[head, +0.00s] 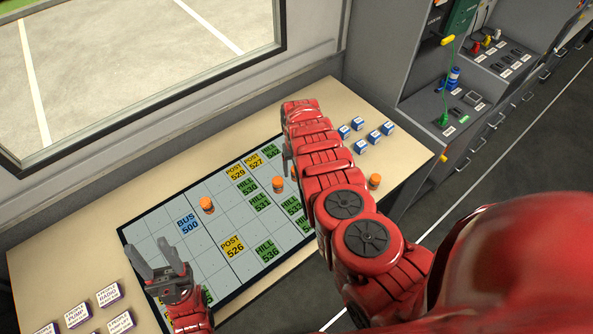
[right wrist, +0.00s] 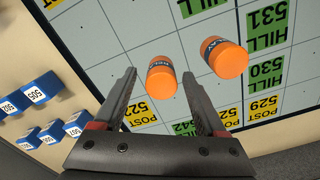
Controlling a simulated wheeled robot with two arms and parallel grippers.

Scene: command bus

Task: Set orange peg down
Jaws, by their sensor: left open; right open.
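In the right wrist view my right gripper (right wrist: 159,75) is open. An orange peg (right wrist: 161,78) with a dark label stands on the board, in the gap between its fingertips, with space on both sides. A second orange peg (right wrist: 228,60) stands to the right, outside the right finger. In the head view orange pegs show on the board at the left (head: 206,204) and beside my right arm (head: 278,184); another is on the table to the right (head: 375,181). My right arm hides most of its gripper. My left gripper (head: 160,256) is open and empty over the board's left end.
The gridded board (head: 150,240) carries blue, yellow and green labels such as BUS 500 and HILL 531. Several small blue blocks (head: 373,136) stand at the table's far right. White-topped blocks (head: 78,314) lie at the near left. The window wall borders the table's back.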

